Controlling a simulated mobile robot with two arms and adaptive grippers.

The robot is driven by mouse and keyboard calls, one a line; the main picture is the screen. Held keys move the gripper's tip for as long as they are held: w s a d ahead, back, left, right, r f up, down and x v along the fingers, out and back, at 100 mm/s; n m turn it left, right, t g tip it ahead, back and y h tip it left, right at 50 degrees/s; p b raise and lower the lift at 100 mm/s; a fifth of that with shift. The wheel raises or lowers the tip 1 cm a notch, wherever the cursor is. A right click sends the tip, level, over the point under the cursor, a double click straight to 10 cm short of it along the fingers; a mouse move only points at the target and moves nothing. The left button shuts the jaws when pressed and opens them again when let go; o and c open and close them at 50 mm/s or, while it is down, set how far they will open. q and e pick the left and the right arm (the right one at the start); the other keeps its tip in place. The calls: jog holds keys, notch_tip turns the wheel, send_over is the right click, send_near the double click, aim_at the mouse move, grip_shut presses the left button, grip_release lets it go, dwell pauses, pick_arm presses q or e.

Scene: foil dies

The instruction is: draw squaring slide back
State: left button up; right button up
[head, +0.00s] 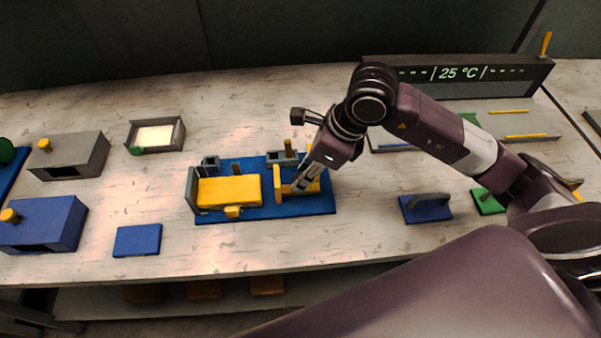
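A blue fixture plate (265,212) lies on the bench at the middle. A yellow block (229,190) sits on its left half, next to a grey end wall (191,190). On its right half is what looks like the squaring slide, a yellow part with an upright face (278,184), apart from the block by a small gap. My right gripper (299,186) reaches down over this part from the upper right, its fingertips at or very near it. The fingers cover part of the slide, and I cannot tell whether they grip it. My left gripper is out of view.
A grey box (70,156), a blue box (44,224), a blue plate (138,240) and a grey tray (155,134) stand to the left. A blue block with a handle (426,208) and a dark display unit (455,75) are to the right. The bench between plate and fixture is narrow.

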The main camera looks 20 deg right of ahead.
jog(key=shift+o, duration=1.1)
jog(key=shift+d, duration=0.15)
jog(key=shift+r, duration=0.15)
jog(key=v, duration=1.1)
jog(key=shift+s+r, duration=0.2)
jog(key=shift+r, duration=0.15)
jog(key=shift+d, duration=0.1)
